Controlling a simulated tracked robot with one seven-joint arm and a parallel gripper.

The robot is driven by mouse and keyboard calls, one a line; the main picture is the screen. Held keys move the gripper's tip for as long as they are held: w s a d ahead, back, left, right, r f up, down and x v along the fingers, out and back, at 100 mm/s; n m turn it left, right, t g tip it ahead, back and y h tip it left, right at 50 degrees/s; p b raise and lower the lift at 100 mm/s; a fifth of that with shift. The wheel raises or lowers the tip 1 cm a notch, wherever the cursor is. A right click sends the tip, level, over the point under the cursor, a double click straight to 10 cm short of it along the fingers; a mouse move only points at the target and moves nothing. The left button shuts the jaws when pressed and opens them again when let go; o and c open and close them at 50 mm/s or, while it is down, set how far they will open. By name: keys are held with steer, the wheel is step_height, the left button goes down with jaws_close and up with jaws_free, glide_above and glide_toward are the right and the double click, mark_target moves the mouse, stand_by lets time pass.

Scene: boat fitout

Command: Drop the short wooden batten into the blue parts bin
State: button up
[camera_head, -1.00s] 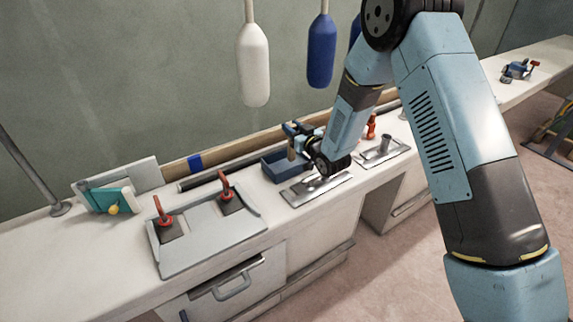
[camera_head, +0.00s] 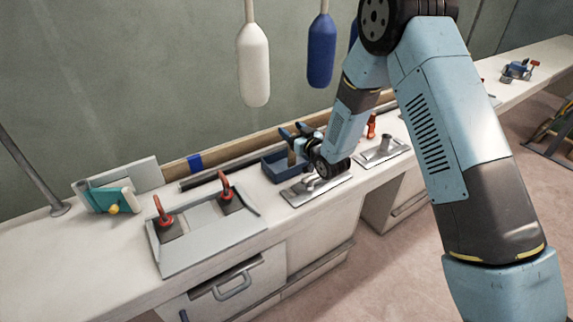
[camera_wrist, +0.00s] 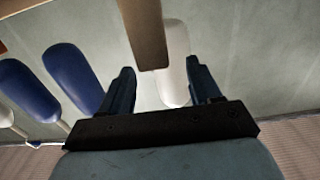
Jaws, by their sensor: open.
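The short wooden batten (camera_wrist: 146,32) shows in the wrist view as a brown bar. One end lies between my fingers with a gap on both sides, and the bar runs out of the frame at the top. In the head view a small brown piece of it (camera_head: 291,157) shows at the blue parts bin (camera_head: 270,170). My gripper (camera_head: 296,133) is open above the bin and also shows in the wrist view (camera_wrist: 161,80). The arm hides part of the bin, and I cannot tell whether the batten touches its floor.
A metal plate with a fitting (camera_head: 318,188) lies in front of the bin, with another plate (camera_head: 382,152) to the right. A grey tray with red-handled clamps (camera_head: 205,235) is left. White (camera_head: 253,65) and blue (camera_head: 321,52) fenders hang behind.

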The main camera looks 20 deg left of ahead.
steer(key=shift+d, duration=0.1)
steer(key=v, duration=1.3)
steer(key=shift+s+d, duration=0.2)
steer(key=shift+s, duration=0.05)
